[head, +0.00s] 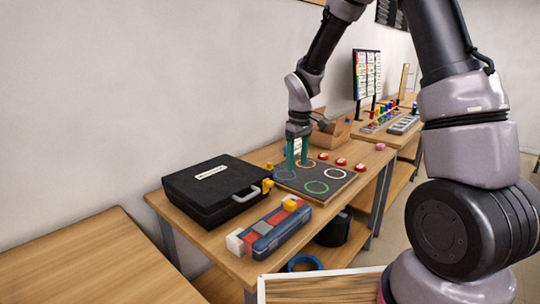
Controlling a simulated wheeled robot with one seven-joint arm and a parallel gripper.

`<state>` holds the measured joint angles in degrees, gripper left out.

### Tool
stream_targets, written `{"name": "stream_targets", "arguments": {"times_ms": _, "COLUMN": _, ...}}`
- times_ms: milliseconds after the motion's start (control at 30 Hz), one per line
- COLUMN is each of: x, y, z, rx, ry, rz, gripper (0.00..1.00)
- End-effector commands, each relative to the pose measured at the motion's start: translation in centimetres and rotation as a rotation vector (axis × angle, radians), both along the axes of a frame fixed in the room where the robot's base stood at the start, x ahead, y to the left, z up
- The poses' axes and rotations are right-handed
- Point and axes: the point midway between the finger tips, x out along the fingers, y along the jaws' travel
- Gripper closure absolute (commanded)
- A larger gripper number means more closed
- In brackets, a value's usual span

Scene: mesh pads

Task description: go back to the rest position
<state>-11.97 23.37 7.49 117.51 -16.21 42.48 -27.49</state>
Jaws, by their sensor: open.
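My gripper (298,154) points down over the back part of a dark mat (316,176) on the wooden table. The mat bears several coloured rings, among them a green ring (317,187) and a white ring (335,173). The green fingers are apart, and I see nothing between them. The fingers partly hide the rings behind them. I cannot tell whether the fingertips touch the mat.
A black case (212,187) and a tray of coloured blocks (268,230) are on the same table (168,205). Red round pieces (341,161) lie beyond the mat. A cardboard box (331,134) stands behind. Another wooden table (90,265) at left is bare.

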Motion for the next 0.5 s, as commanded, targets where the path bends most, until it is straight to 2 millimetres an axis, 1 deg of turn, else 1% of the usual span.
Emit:
{"name": "stream_targets", "arguments": {"times_ms": 33, "x": -0.4, "y": -0.9, "z": 2.5, "rx": 0.012, "ry": -0.033, "rz": -0.051, "gripper": 0.32}}
{"name": "stream_targets", "arguments": {"times_ms": 67, "x": -0.7, "y": -1.4, "z": 3.8, "rx": 0.02, "ry": -0.049, "rz": -0.084, "gripper": 0.32}}
{"name": "stream_targets", "arguments": {"times_ms": 100, "x": -1.3, "y": -2.2, "z": 5.6, "rx": 0.03, "ry": -0.07, "rz": -0.132, "gripper": 0.32}}
{"name": "stream_targets", "arguments": {"times_ms": 167, "x": -2.3, "y": -3.3, "z": 8.2, "rx": 0.05, "ry": -0.101, "rz": -0.204, "gripper": 0.32}}
{"name": "stream_targets", "arguments": {"times_ms": 200, "x": -3.0, "y": -4.0, "z": 9.8, "rx": 0.065, "ry": -0.123, "rz": -0.251, "gripper": 0.32}}
{"name": "stream_targets", "arguments": {"times_ms": 267, "x": -4.3, "y": -5.0, "z": 12.0, "rx": 0.088, "ry": -0.152, "rz": -0.322, "gripper": 0.32}}
{"name": "stream_targets", "arguments": {"times_ms": 300, "x": -5.2, "y": -5.7, "z": 13.4, "rx": 0.104, "ry": -0.171, "rz": -0.367, "gripper": 0.32}}
{"name": "stream_targets", "arguments": {"times_ms": 400, "x": -7.6, "y": -7.2, "z": 16.6, "rx": 0.153, "ry": -0.219, "rz": -0.483, "gripper": 0.32}}
{"name": "stream_targets", "arguments": {"times_ms": 500, "x": -10.4, "y": -8.5, "z": 19.3, "rx": 0.207, "ry": -0.265, "rz": -0.594, "gripper": 0.32}}
